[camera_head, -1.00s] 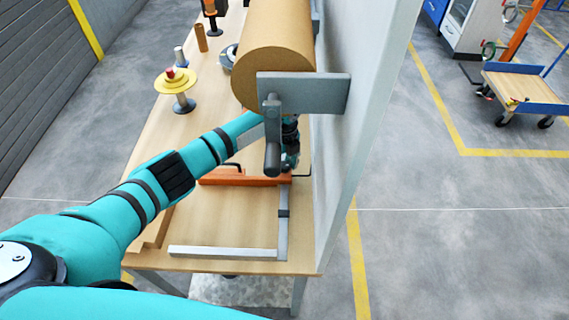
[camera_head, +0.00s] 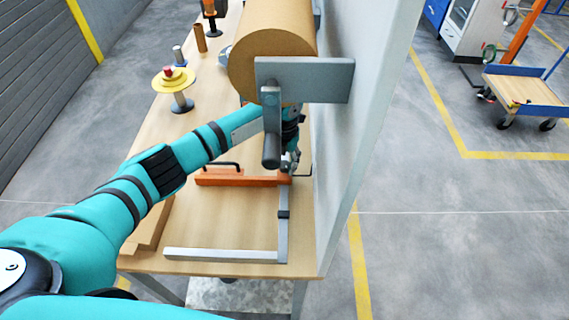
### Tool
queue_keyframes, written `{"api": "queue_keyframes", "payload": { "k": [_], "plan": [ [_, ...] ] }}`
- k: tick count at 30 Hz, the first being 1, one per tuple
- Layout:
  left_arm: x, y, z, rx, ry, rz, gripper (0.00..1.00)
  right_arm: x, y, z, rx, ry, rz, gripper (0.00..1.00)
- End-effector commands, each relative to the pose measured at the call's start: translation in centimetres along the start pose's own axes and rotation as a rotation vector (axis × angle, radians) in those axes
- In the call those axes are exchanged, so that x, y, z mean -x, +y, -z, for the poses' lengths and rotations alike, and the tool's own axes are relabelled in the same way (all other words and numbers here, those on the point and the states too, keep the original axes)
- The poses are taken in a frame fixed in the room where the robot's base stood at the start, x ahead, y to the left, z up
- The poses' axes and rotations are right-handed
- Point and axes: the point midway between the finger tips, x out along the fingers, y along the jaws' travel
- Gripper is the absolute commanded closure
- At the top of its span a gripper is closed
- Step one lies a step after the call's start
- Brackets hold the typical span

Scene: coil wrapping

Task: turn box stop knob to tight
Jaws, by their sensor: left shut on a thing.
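My left gripper (camera_head: 290,162) is small and dark at the end of the teal arm. It is low over the table, at the right end of the orange bar (camera_head: 235,178), near the wall panel. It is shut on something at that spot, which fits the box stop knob. The knob itself is hidden by the fingers, so its position cannot be read. A grey metal L-shaped stop frame (camera_head: 222,255) lies on the table in front of the bar. My right gripper is not in view.
A big brown roll (camera_head: 270,65) and a grey plate with a dark handle (camera_head: 305,80) overhang the gripper closely. The light wall panel (camera_head: 362,130) bounds the right side. The wooden table's (camera_head: 205,225) front is mostly clear.

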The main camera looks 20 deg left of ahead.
Motion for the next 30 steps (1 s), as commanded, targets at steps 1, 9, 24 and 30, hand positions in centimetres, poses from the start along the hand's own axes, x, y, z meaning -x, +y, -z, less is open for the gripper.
{"api": "queue_keyframes", "payload": {
  "k": [1,9,24,30],
  "plan": [
    [0.32,-0.11,-0.27,-0.039,-0.008,0.003,1.0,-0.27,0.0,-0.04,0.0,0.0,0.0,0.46],
    [0.4,-0.07,-0.27,-0.217,-0.008,0.003,1.0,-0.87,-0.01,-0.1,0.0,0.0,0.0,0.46],
    [0.53,-0.08,-0.29,-0.334,-0.009,0.002,1.0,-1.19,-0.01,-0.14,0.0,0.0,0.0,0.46],
    [0.54,-0.09,-0.3,-0.334,-0.01,0.002,1.0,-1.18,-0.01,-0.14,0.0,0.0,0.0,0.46]
  ]
}}
